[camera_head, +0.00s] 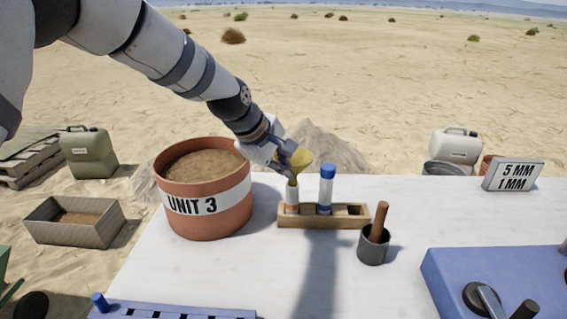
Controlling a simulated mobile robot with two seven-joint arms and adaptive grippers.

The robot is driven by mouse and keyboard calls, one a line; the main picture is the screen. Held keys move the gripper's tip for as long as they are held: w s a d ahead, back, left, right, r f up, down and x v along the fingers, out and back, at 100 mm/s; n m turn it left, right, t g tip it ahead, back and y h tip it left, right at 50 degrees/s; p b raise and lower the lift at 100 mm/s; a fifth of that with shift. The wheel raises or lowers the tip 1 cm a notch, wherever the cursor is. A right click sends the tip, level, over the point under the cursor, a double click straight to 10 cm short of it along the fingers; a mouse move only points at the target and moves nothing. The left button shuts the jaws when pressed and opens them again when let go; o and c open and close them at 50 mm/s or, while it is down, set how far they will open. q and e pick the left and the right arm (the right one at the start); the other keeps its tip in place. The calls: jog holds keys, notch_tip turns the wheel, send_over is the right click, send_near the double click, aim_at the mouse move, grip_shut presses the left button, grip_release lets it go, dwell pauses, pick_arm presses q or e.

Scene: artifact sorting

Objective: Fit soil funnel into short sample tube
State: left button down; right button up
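The yellow soil funnel (300,159) is in my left gripper (284,154), whose fingers are shut on its side. The funnel is tilted, and its narrow stem points down at the mouth of the short sample tube (292,200). I cannot tell whether the stem is inside the tube or just above it. The short tube is pale with an orange band and stands upright in the left part of the wooden rack (338,222). A taller tube with a blue cap (326,187) stands beside it in the rack. My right gripper is not in view.
A terracotta pot of soil marked UNIT 3 (207,222) stands left of the rack. A dark cup with a wooden-handled tool (374,248) is close on the right. A blue case (455,270) fills the table's right front. The white table's centre front is clear.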

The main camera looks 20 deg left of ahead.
pick_arm(q)
jog(key=shift+f, duration=1.4)
jog(key=c, duration=1.7)
grip_release()
jog(key=shift+r, duration=0.1)
jog(key=v, duration=1.2)
